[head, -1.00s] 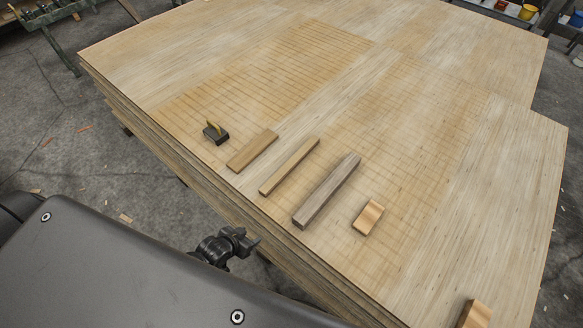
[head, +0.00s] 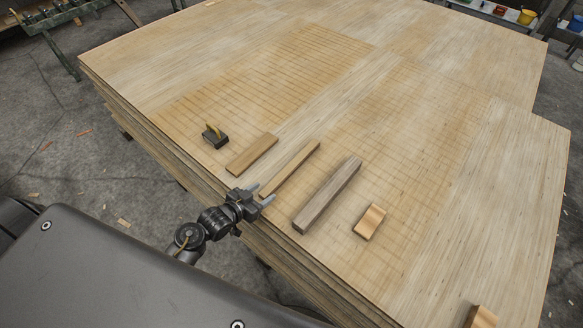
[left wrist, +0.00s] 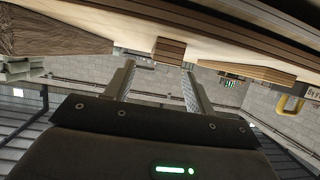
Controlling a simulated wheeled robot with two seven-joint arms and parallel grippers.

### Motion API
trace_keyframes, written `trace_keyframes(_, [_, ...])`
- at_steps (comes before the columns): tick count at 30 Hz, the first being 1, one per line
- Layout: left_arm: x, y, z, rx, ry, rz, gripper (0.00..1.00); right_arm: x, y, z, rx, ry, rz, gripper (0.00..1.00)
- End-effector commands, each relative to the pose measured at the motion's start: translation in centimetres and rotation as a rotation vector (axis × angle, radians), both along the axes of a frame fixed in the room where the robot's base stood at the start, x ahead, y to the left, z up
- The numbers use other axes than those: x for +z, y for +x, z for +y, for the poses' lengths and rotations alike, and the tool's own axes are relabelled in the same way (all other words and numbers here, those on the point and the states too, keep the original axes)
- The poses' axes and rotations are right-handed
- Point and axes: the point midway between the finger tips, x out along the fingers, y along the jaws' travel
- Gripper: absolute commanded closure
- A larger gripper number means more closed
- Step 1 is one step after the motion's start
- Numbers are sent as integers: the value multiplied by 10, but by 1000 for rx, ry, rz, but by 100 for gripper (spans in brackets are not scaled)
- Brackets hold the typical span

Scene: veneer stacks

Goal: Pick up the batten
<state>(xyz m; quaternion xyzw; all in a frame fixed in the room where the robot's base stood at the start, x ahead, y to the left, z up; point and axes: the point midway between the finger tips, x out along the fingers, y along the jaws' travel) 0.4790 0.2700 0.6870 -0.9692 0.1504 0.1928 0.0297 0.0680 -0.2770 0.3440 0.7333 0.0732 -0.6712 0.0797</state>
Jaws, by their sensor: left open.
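The batten seems to be the long, thin light-brown strip (head: 292,167) lying flat on the veneer stack, between a shorter, wider board and a grey-brown bar. My left gripper (head: 264,194) is open at the near end of this strip, over the stack's front edge. In the left wrist view, the strip's end (left wrist: 168,51) appears between the two open fingers (left wrist: 158,68). I cannot tell whether the fingers reach past that end; no contact is visible. My right gripper is not in view.
The wider board (head: 252,153) and a dark block with a yellow top (head: 215,135) lie left of the strip. The grey-brown bar (head: 328,194) and a small wood block (head: 370,221) lie right. Another block (head: 480,317) sits at the bottom right. The stack (head: 440,120) is clear farther back.

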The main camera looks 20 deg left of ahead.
Motion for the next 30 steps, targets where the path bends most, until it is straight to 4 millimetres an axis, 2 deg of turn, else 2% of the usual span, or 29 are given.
trace_keyframes(8, [-3, 10, -3, 0, 0, 0, 45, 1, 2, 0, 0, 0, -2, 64])
trace_keyframes(15, [-14, 42, -10, 0, -1, 0, 45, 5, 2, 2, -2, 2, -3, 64])
trace_keyframes(18, [-19, 50, -13, -1, -1, 1, 45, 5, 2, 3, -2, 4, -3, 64])
trace_keyframes(26, [-20, 53, -13, 0, 1, 1, 45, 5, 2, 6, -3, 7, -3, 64])
trace_keyframes(27, [-20, 53, -13, 0, 1, 1, 47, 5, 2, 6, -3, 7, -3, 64])
trace_keyframes(30, [-20, 53, -13, 0, 1, 1, 60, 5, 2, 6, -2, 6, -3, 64])
